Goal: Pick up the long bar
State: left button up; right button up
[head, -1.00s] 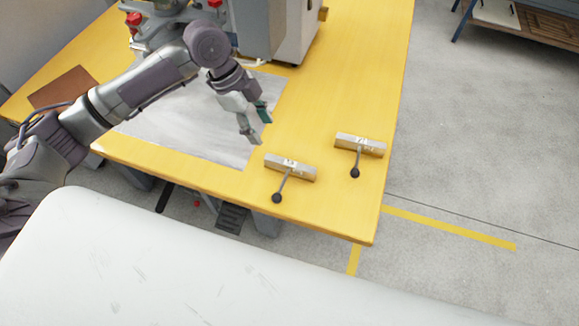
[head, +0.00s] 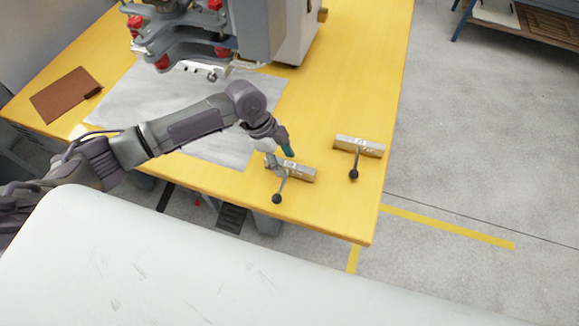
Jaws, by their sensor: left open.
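Two metal bars with a handle and dark ball knob lie on the yellow table. The nearer bar (head: 300,172) is near the table's front edge, its left end partly hidden by my gripper. The farther bar (head: 359,147) lies to its right, fully in view. They look about the same length, so I cannot tell which is the long one. My left gripper (head: 279,158) is open at the nearer bar's left end, fingers pointing down. I cannot tell whether it touches the bar. My right gripper is not in view.
The yellow table (head: 345,75) is clear behind the bars. A grey sheet (head: 225,147) lies left of them, under my left arm. A large machine (head: 255,35) stands at the back. A brown pad (head: 65,95) lies at the far left.

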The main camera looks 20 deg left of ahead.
pick_arm(q)
jog(key=shift+f, duration=0.1)
jog(key=shift+c, duration=0.3)
grip_shut()
jog(key=shift+r, duration=0.45)
notch_tip(320, 180, up, 4)
jog(key=shift+s+d+f+b, duration=0.15)
jog(key=shift+f+b, duration=0.05)
jog(key=shift+b, duration=0.1)
jog(key=s+d+r, duration=0.5)
jog(key=s+r, duration=0.1)
jog(key=s, duration=0.4)
jog(key=shift+d+r, duration=0.2)
jog(key=shift+r, duration=0.1)
